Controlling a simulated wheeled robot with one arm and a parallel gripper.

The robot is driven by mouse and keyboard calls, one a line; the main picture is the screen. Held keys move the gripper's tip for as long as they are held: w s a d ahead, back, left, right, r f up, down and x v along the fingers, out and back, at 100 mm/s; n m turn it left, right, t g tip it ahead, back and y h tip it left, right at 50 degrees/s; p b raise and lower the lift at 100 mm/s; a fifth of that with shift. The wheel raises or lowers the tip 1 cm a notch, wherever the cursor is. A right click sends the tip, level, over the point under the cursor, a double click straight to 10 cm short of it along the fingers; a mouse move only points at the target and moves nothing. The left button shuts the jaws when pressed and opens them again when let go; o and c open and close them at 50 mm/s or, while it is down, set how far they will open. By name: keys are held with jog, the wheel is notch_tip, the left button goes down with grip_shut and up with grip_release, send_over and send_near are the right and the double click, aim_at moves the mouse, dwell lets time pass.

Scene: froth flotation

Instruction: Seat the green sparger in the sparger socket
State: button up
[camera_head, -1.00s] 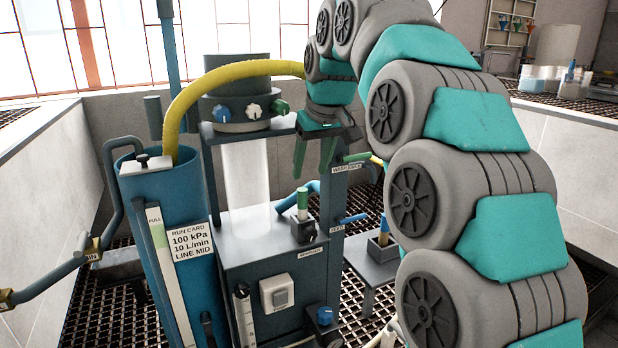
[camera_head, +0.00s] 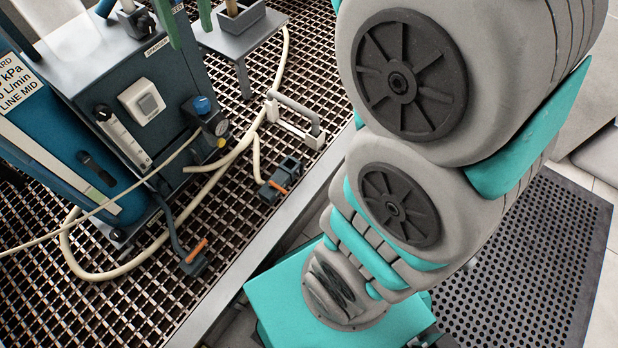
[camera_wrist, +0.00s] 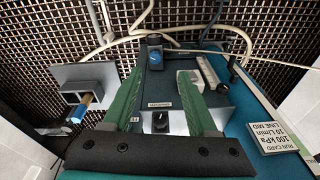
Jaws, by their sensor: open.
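My gripper's green fingers show at the top of the head view (camera_head: 186,14), partly cut off, and in the wrist view (camera_wrist: 166,108). They are apart, with nothing seen between the tips. A black block (camera_head: 138,22) sits on the blue cabinet's top; a pale post rises from it and leaves the picture. In the wrist view a black part with a white mark (camera_wrist: 160,122) shows between the fingers, nearer the palm. The green sparger's green top is not visible now. Neither view clearly identifies the sparger socket.
A grey stand (camera_head: 240,38) right of the cabinet holds a tan peg; in the wrist view the peg (camera_wrist: 80,110) has a blue end. The cabinet front has a white switch (camera_head: 142,101) and a blue knob (camera_head: 202,105). Hoses (camera_head: 215,180) lie on the grating.

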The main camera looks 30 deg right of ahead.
jog(key=s+d+f+m+g, duration=0.1)
jog(key=s+d+f, duration=0.1)
jog(key=s+f, duration=0.3)
jog(key=s+d+f+m+g, duration=0.1)
jog(key=s+f, duration=0.5)
jog(key=s, duration=0.6)
jog(key=s+d+f+m+g, duration=0.1)
jog(key=s+d+f, duration=0.1)
jog(key=s+f, duration=0.3)
jog(key=s, duration=0.3)
jog(key=shift+s+d+f+h, duration=0.2)
jog(key=shift+d+f+h, duration=0.1)
jog(key=shift+d+h, duration=0.1)
jog(key=shift+r+p, duration=0.65)
jog(key=shift+r, duration=0.1)
